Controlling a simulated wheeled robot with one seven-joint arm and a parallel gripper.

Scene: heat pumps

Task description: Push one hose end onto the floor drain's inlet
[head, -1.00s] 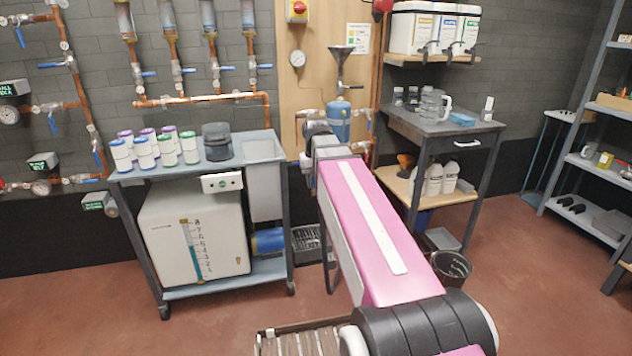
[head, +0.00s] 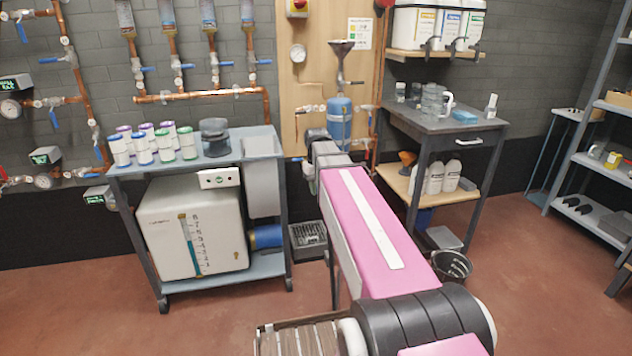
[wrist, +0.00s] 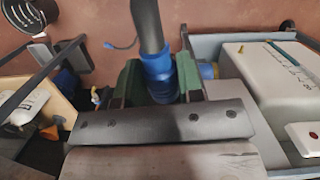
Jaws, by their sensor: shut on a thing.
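My gripper (wrist: 158,88) shows in the wrist view with its two green fingers shut on the blue cuff of a dark hose end (wrist: 159,66). The dark hose (wrist: 146,20) runs from the cuff to the top edge of that view. In the head view my pink arm reaches away from me and hides the gripper and the held hose end. The floor drain (head: 308,238) looks like a grey grated box on the floor, just right of the cart and left of my arm. Its inlet cannot be made out in either view.
A wheeled cart (head: 275,272) with cups, a jar and a white tank (head: 190,232) stands left of the drain. A dark side table (head: 432,125) stands right of my arm, with a black bucket (head: 452,266) near it. Open floor lies at the front left.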

